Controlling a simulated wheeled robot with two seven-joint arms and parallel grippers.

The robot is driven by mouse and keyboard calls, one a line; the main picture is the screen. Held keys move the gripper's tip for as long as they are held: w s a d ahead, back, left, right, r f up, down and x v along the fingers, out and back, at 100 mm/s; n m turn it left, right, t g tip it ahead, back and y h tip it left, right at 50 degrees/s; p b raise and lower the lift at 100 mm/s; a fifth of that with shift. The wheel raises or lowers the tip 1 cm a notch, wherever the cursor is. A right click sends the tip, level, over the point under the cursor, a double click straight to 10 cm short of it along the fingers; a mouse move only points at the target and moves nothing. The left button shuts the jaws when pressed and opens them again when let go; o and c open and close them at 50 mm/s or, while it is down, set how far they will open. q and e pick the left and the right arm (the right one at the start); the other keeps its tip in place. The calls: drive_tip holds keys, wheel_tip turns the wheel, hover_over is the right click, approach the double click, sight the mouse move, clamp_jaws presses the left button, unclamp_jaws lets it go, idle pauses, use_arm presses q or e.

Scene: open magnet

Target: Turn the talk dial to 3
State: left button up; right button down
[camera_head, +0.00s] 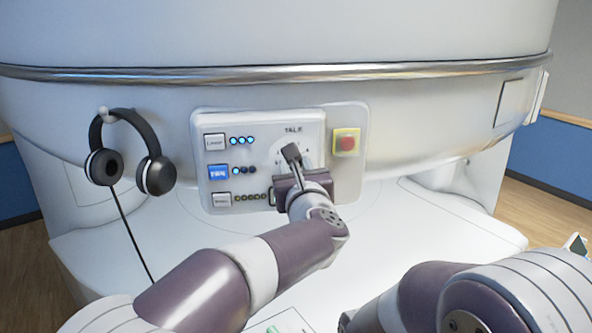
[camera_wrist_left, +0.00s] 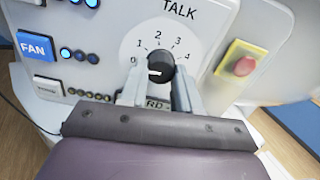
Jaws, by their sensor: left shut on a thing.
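The talk dial (camera_wrist_left: 160,68) is a black round knob on a white plate, with the numbers 0 to 4 in an arc over it. Its white mark points left, close to the 0. My left gripper (camera_wrist_left: 158,86) has one finger on each side of the dial and is shut on it. In the head view my left gripper (camera_head: 291,156) is at the panel (camera_head: 262,128) under the word TALK and covers most of the dial. Only part of my right arm shows at the lower right, and its gripper is out of view.
A red button on a yellow square (camera_head: 346,142) sits right of the dial. Left of it are the lit blue FAN button (camera_head: 217,172) and other white buttons with lights. Black headphones (camera_head: 130,150) hang at the left, their cord running down. The white bed below is mostly clear.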

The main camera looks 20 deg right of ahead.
use_arm(q)
drive_tip(key=shift+a+r+m+p, duration=0.1)
drive_tip(key=shift+m+p, duration=1.05)
drive_tip(key=shift+m, duration=4.55)
drive_tip(key=shift+r+m+p, duration=0.1)
drive_tip(key=shift+m+p, duration=1.05)
drive_tip(key=shift+m, duration=4.55)
drive_tip(key=o, duration=1.1)
drive_tip(key=shift+f, duration=0.1)
drive_tip(key=shift+c, duration=0.2)
